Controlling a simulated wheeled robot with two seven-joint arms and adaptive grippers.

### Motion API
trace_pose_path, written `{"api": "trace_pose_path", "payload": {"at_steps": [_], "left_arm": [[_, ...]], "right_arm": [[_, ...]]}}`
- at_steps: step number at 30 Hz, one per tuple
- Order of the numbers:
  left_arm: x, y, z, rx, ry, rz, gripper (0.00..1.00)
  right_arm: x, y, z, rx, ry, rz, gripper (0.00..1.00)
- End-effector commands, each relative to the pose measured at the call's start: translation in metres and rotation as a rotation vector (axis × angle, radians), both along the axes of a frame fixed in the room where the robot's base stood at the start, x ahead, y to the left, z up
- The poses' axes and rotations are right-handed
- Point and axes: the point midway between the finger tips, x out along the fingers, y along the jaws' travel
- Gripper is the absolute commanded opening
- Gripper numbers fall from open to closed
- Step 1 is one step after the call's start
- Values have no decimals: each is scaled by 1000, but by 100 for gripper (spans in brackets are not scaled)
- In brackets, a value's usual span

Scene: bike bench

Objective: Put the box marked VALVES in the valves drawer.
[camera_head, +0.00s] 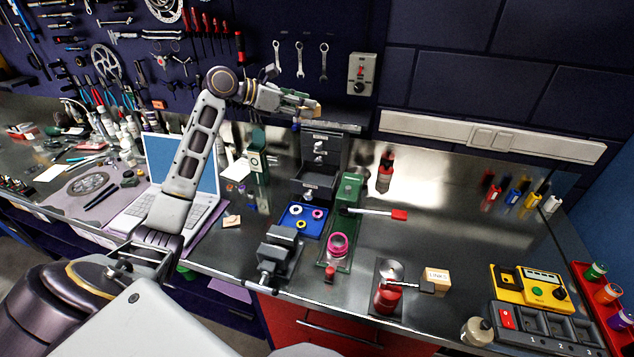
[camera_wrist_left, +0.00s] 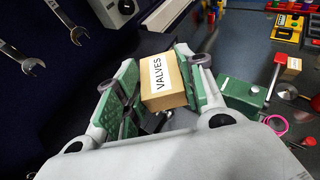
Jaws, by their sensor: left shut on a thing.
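The small cardboard box (camera_wrist_left: 164,82) marked VALVES is between the green-padded fingers of my left gripper (camera_wrist_left: 158,84) in the left wrist view. My left gripper (camera_head: 301,105) is shut on it, high at the back of the bench near the wall. The box (camera_head: 316,112) shows only as a small tan piece at the fingertips in the head view. Below it stands a dark drawer unit (camera_head: 321,150). A lower drawer (camera_head: 314,188) of this unit seems pulled out toward the front. The drawer labels are too small to read. My right gripper is not in view.
A blue tray (camera_head: 291,225) with rings lies before the drawers. A green device (camera_head: 347,190) with a red-tipped lever stands to the right. A box marked LINKS (camera_head: 436,279) is farther right. A laptop (camera_head: 160,205) is at left. Wrenches (camera_head: 299,60) hang behind.

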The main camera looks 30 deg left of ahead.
Motion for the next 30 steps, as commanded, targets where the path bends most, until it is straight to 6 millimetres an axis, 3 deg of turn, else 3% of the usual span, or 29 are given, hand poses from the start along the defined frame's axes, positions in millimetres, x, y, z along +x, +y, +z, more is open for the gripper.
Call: {"api": "trace_pose_path", "payload": {"at_steps": [3,6,23,30], "left_arm": [[3,12,-21,-3,3,28,14],[1,14,-28,-1,1,42,14],[-1,13,-31,0,0,60,14],[-1,13,-50,-1,3,59,14]], "right_arm": [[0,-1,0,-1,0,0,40],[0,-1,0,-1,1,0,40],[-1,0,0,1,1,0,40],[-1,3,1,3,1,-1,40]]}}
